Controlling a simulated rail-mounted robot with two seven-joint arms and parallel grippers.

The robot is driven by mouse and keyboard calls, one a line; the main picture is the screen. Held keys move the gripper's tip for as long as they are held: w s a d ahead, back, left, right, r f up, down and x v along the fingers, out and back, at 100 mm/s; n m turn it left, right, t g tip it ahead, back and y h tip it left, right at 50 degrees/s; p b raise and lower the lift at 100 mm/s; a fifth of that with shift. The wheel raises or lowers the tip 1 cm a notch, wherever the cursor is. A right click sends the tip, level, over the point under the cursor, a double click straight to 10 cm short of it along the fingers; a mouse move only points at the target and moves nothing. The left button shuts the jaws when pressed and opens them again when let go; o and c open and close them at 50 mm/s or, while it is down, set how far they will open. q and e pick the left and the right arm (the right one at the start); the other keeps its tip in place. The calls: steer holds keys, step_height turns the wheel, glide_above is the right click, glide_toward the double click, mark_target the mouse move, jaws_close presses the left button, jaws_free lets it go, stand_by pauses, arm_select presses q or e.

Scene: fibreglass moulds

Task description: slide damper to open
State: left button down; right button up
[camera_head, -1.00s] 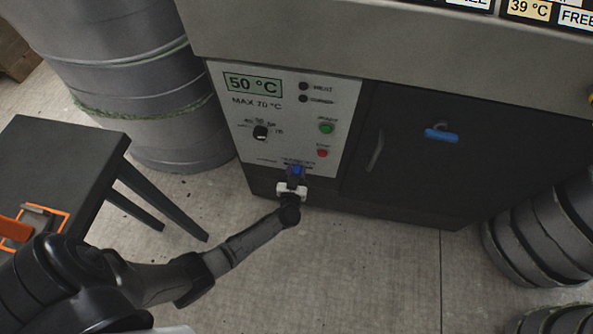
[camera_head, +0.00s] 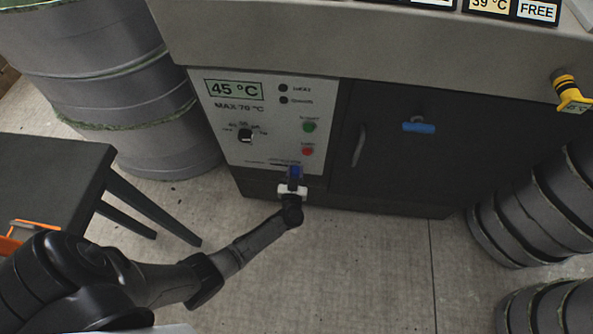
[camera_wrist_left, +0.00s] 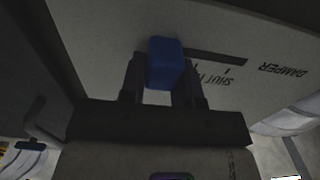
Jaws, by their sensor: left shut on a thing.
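The damper's blue knob (camera_head: 295,171) sits low on the white control panel (camera_head: 229,129) of the dark cabinet. My left gripper (camera_head: 293,183) is shut on it from below. In the left wrist view the blue knob (camera_wrist_left: 165,62) stands between the two dark fingers of my left gripper (camera_wrist_left: 163,85). The dark slot (camera_wrist_left: 222,57) runs to the right from the knob there. The upside-down word SHUT and its tick lie right of the knob, with DAMPER farther right. The slot's end behind the knob and any mark there are hidden. My right gripper is not in view.
The panel display (camera_head: 233,89) reads 45 °C. A dial (camera_head: 245,136), a green button (camera_head: 309,127) and a red button (camera_head: 307,151) sit above the knob. A black table (camera_head: 50,165) stands left. Grey drums (camera_head: 130,110) stand behind it, and more round grey moulds (camera_head: 540,215) stand right.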

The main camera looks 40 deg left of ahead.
arm_select(q)
steer(key=c, duration=1.2)
jaws_free()
steer(key=shift+d, duration=0.1)
steer(key=shift+o, duration=1.4)
steer(key=shift+w+d, duration=0.2)
steer(key=shift+o, duration=0.4)
steer(key=shift+a, duration=0.1)
steer(key=shift+s+a, duration=0.1)
steer(key=shift+s, duration=0.05)
steer(key=shift+s+d+r+p, duration=0.1)
steer(key=shift+s+d+p, duration=0.2)
steer(key=p+v, duration=0.4)
steer(key=v, duration=0.9)
